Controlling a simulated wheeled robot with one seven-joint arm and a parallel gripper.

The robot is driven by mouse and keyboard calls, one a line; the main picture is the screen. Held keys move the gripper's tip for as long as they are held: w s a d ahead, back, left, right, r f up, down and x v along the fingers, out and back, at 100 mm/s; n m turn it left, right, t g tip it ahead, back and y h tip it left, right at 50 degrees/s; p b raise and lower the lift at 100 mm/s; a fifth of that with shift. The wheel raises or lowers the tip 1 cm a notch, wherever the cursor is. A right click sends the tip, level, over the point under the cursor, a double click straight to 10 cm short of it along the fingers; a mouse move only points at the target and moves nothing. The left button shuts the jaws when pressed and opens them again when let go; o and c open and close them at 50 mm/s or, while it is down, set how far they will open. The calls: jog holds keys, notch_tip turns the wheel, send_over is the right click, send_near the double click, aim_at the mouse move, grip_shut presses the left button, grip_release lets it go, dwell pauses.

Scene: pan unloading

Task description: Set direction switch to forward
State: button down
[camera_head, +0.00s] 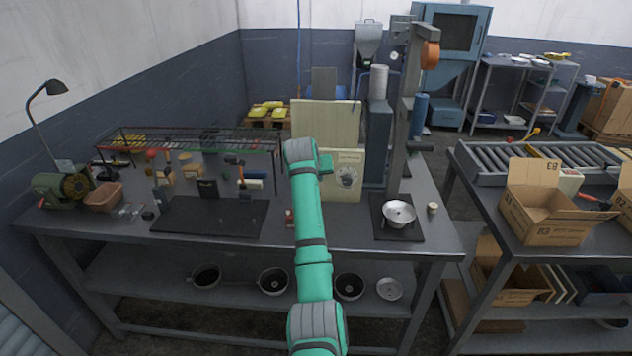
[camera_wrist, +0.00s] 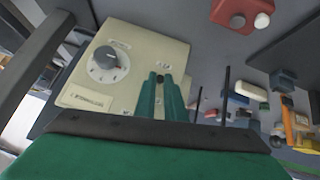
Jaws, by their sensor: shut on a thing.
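The cream control box (camera_wrist: 140,50) fills the upper left of the wrist view. It has a large grey round dial (camera_wrist: 106,61) and small labels. My gripper (camera_wrist: 160,80) points at the box's face, to the right of the dial. Its green fingers are close together on a small dark switch (camera_wrist: 160,78), mostly hidden between the fingertips. I cannot read which way the switch is set. In the head view the control box (camera_head: 347,180) stands on the workbench, just right of my green arm, which hides part of that area.
The workbench (camera_head: 300,228) carries a metal bowl (camera_head: 398,212) on a dark mat at right. A wire rack (camera_head: 190,140) and small tools stand at left. A grey post (camera_head: 398,130) rises behind the bowl. A red piece with a white knob (camera_wrist: 240,14) shows in the wrist view.

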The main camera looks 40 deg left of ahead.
jog(key=shift+w+a+r+g+h, duration=0.15)
jog(key=shift+a+r+g+h, duration=0.2)
jog(key=shift+g, duration=0.45)
jog(key=shift+d+r+h, duration=0.1)
jog(key=shift+h, duration=0.15)
jog(key=c, duration=1.8)
grip_release()
jog(key=shift+w, duration=0.1)
jog(key=shift+c, duration=0.2)
jog(key=v, duration=1)
jog(key=shift+d+r, duration=0.15)
jog(key=shift+r, duration=0.2)
